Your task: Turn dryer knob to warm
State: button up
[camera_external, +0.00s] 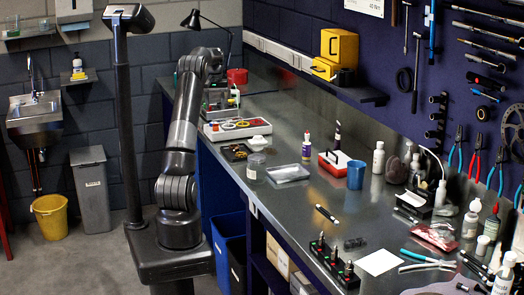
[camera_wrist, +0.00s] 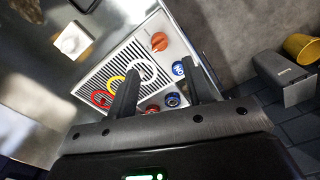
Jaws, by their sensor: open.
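A white unit with a dark ribbed top (camera_wrist: 120,62) lies below my gripper in the wrist view. It appears to be the white tray-like unit (camera_external: 237,133) on the bench in the external view. An orange knob (camera_wrist: 159,42) sits on its white border, beyond my fingertips. No setting marks can be read. My gripper (camera_wrist: 160,76) is open, with nothing visible between its fingers, above the unit. Two blue round pieces (camera_wrist: 178,68) (camera_wrist: 172,99) are near the right finger. In the external view my gripper cannot be made out clearly.
Red, yellow and white rings (camera_wrist: 118,82) lie on the ribbed top. A small white dish (camera_wrist: 72,42) stands beside it. A grey bin (camera_wrist: 285,78) and yellow bucket (camera_wrist: 302,47) are on the floor. A clear jar (camera_external: 256,167) and a metal tray (camera_external: 288,174) stand nearer on the bench.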

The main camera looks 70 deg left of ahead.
aim_at(216, 127)
notch_tip(216, 127, down, 9)
jog(key=shift+r, duration=0.1)
jog(key=shift+c, duration=0.5)
jog(key=c, duration=0.9)
